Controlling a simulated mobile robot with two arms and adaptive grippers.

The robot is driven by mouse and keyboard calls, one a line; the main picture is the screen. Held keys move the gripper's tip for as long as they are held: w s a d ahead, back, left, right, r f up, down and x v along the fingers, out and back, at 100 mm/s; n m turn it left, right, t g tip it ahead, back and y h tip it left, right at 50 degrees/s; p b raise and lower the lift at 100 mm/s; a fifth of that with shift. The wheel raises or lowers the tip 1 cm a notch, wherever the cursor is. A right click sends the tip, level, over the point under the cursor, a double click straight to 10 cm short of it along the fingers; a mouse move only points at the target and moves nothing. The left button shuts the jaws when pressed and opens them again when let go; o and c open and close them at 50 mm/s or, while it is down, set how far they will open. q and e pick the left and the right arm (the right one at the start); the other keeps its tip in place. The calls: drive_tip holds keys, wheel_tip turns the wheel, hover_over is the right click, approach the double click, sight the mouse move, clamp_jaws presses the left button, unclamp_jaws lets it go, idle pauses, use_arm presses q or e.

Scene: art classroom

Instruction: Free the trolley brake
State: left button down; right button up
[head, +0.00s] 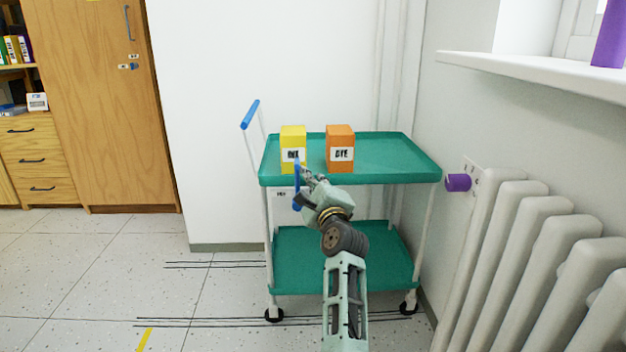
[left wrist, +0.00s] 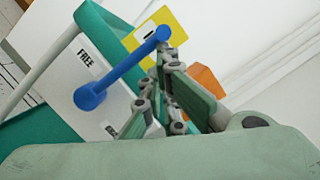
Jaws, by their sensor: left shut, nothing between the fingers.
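The green two-shelf trolley (head: 398,165) stands by the wall, with a pale panel on its front. A blue brake lever (head: 297,178) on that panel points up from its round pivot; it also shows in the left wrist view (left wrist: 128,68). A label reading FREE (left wrist: 85,57) is left of the lever, and a second label by the pivot is mostly hidden. My left gripper (head: 306,174) is shut and empty, its fingertips just right of the lever's upper end. I cannot tell whether they touch it. My right gripper is not in view.
A yellow box (head: 293,137) and an orange box (head: 340,142) stand on the top shelf. The trolley's blue push handle (head: 250,114) is at its left. A radiator (head: 510,240) with a purple knob (head: 458,183) is close on the right. The floor at left is clear.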

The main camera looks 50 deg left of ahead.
use_arm(q)
drive_tip(key=shift+r, duration=0.1)
wheel_tip(320, 180, up, 10)
idle(0.4)
idle(0.4)
